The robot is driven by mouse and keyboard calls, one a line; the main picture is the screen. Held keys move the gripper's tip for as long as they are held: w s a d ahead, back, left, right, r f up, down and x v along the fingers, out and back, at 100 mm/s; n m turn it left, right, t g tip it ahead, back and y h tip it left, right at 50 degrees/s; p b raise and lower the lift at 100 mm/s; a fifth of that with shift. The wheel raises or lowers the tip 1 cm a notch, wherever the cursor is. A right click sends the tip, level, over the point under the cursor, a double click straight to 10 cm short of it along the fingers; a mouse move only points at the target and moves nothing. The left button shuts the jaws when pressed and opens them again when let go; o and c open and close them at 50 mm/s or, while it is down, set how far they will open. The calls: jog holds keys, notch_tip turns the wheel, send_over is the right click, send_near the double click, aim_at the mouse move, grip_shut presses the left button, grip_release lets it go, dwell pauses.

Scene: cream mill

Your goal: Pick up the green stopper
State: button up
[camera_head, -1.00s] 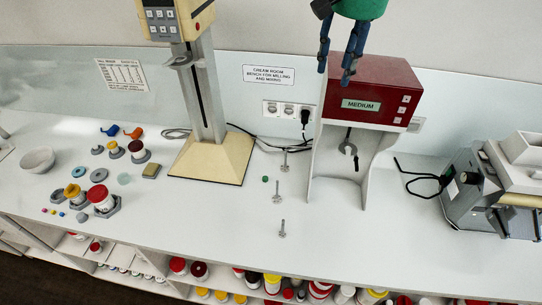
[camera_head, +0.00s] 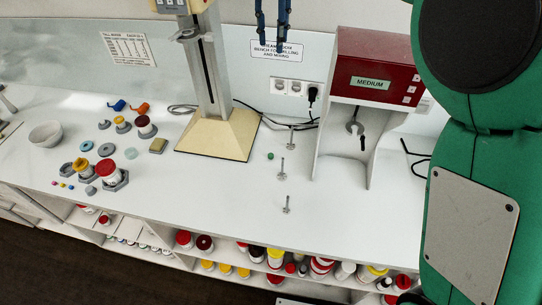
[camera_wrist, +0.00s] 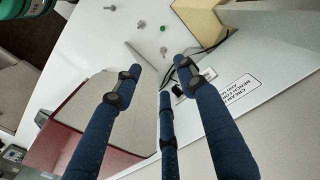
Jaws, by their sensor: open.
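The green stopper (camera_head: 270,156) is a small round piece on the white bench, left of the red-topped machine marked MEDIUM. It also shows in the wrist view (camera_wrist: 163,28), near the top, beyond my fingertips. My gripper (camera_head: 272,40) is at the top of the head view, high above the bench and in front of the back wall. In the wrist view its dark blue fingers (camera_wrist: 158,75) are spread apart with nothing between them. The gripper is well apart from the stopper.
Several metal stirrer-like pieces stand near the stopper, one (camera_head: 282,170) just in front of it. The MEDIUM machine (camera_head: 375,65) stands to the right and a cream-based stand (camera_head: 218,140) to the left. Jars and lids lie further left.

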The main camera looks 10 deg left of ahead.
jog(key=a, duration=0.1)
send_over(271, 155)
notch_tip(271, 155, down, 35)
jog(key=shift+s, duration=0.15)
jog(key=shift+d, duration=0.1)
jog(key=shift+f+b, duration=0.6)
jog(key=shift+f, duration=3.65)
jog(key=shift+f+b, duration=0.5)
jog(key=shift+f, duration=2.1)
